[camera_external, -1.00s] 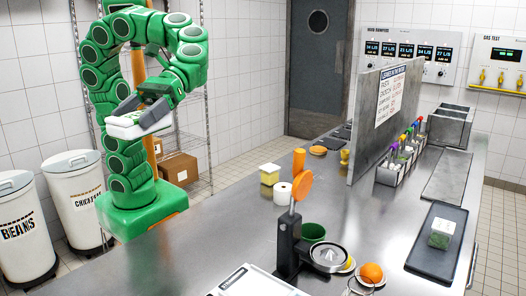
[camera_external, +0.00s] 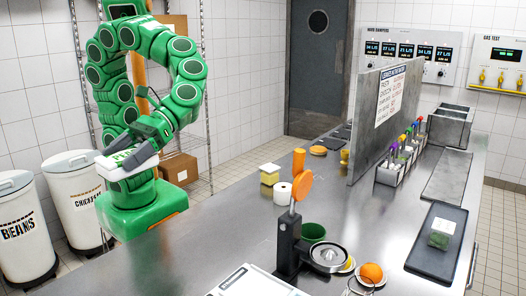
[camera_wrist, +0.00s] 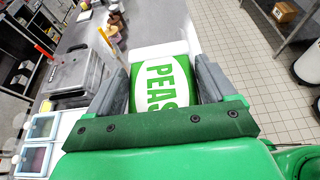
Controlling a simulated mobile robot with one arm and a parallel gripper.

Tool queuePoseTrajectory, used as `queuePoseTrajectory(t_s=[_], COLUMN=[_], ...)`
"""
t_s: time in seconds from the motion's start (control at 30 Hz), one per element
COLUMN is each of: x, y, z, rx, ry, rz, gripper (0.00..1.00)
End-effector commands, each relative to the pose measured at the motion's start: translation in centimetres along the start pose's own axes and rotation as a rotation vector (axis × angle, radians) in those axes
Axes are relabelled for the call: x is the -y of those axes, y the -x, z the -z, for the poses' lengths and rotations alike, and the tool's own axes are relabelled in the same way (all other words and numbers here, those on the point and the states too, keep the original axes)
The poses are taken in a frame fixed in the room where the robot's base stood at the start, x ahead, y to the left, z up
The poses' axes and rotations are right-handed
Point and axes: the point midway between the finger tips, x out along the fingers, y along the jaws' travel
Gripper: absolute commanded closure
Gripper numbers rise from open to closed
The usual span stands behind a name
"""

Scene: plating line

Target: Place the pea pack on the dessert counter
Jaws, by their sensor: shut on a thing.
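The pea pack (camera_wrist: 158,82), white and green with "PEAS" printed on it, is held between the jaws of my gripper (camera_wrist: 162,75) in the wrist view. In the external view the pea pack (camera_external: 127,160) is a white block with green lettering, held in the air beside my arm at the left end of the steel counter. My gripper (camera_external: 150,138) is shut on it. I cannot tell which surface is the dessert counter; no such label is readable.
Bins for beans (camera_external: 22,228) and chicken (camera_external: 75,190) stand at left.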

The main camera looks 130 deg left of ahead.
Motion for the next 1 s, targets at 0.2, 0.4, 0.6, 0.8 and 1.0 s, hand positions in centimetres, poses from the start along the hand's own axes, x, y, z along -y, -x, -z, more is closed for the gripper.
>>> queuePoseTrajectory(t_s=[0.2, 0.4, 0.6, 0.8, 1.0], x=[0.1, 0.0, 0.0, -0.3, -2.0], y=[-2.9, -4.7, -5.7, -6.2, -7.3], z=[6.8, 11.2, 13.8, 14.6, 15.1], rx=[0.004, 0.002, 0.001, -0.001, 0.002], ry=[0.009, 0.007, 0.005, 0.0, 0.002], rz=[0.007, 0.002, 0.002, 0.001, 0.003], gripper=[0.58, 0.58, 0.58, 0.58, 0.58])
